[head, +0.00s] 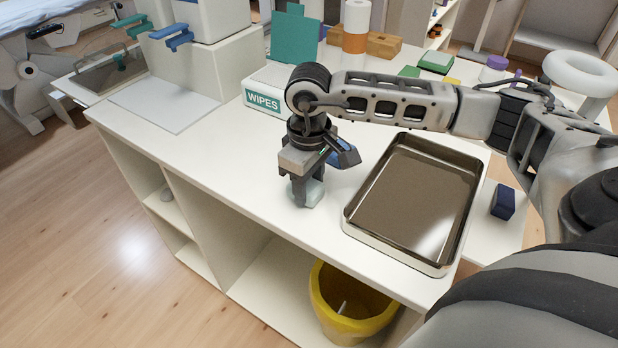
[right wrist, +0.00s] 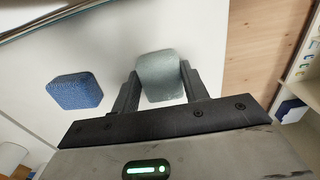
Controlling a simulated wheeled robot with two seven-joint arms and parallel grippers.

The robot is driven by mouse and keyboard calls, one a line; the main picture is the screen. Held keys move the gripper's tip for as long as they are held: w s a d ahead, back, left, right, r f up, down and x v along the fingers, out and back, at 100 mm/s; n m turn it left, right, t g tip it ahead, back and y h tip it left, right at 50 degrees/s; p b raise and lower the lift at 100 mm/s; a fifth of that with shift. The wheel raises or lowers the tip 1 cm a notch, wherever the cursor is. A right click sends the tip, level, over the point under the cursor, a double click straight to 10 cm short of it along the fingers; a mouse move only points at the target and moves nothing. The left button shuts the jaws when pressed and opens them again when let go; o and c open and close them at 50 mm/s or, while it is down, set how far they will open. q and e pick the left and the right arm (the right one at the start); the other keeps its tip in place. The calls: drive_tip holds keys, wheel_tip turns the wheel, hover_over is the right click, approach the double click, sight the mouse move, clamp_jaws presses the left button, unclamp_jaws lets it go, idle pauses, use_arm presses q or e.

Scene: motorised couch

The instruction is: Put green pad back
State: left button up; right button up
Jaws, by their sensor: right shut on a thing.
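My right gripper (head: 305,190) is low over the white counter, near its front edge. It is shut on a pale grey-green pad (head: 314,193), which also shows between the two fingers in the right wrist view (right wrist: 161,78). The pad is at or just above the counter top; I cannot tell whether it touches. A blue pad (right wrist: 76,91) lies on the counter beside it, partly hidden behind the gripper in the head view (head: 338,158). My left gripper is not in view.
A shiny metal tray (head: 415,195) lies to the right of the gripper. A WIPES box (head: 263,101) stands behind, left. A dark blue block (head: 503,202) is right of the tray. A yellow bin (head: 340,318) stands below the counter's front. Counter left of the gripper is clear.

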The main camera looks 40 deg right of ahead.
sight(310, 187)
drive_tip(key=shift+f, duration=0.2)
drive_tip(key=o, duration=1)
drive_tip(key=shift+c, duration=0.2)
drive_tip(key=shift+r, duration=0.6)
wheel_tip(310, 187, up, 11)
drive_tip(key=b, duration=0.1)
drive_tip(key=shift+r, duration=0.15)
drive_tip(key=shift+s, duration=0.1)
